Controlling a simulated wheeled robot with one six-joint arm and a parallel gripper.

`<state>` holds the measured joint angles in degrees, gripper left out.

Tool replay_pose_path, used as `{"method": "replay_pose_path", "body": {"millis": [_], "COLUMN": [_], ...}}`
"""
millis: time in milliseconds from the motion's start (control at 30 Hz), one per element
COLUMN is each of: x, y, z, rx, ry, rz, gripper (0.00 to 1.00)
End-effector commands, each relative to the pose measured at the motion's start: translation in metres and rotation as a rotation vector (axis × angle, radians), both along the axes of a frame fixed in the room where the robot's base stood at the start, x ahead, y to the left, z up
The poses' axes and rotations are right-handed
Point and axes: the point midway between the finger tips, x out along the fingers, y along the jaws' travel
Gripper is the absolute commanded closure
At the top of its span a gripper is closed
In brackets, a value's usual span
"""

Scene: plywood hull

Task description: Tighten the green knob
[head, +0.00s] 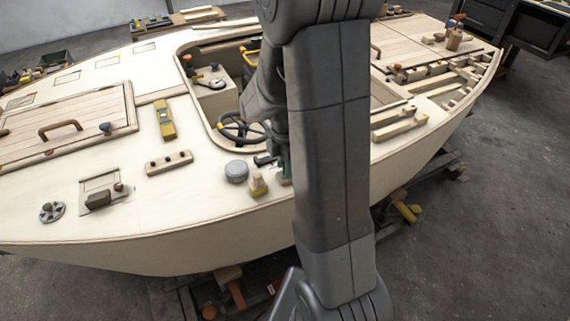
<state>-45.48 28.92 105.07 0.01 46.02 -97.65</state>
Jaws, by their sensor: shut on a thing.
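My arm comes down through the middle of the head view and covers part of the deck. My gripper (272,157) is low over the deck beside the cockpit edge, partly hidden behind my own arm link. It is shut on what looks like the green knob (286,172), of which only a dark green sliver shows beside the arm. The knob's base and how it sits on the deck cannot be made out.
A grey round cap (237,171) and a yellowish block (258,185) stand close left of my gripper. The steering wheel (240,127) is in the cockpit just behind. A drilled wooden strip (169,163) and a yellow level (164,120) lie further left.

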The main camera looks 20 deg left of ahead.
Motion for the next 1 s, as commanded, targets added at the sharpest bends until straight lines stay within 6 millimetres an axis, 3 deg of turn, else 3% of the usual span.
{"method": "replay_pose_path", "body": {"millis": [1000], "x": [0.0003], "y": [0.0003], "z": [0.0008], "rx": [0.001], "ry": [-0.001], "rz": [-0.897], "gripper": [0.93]}}
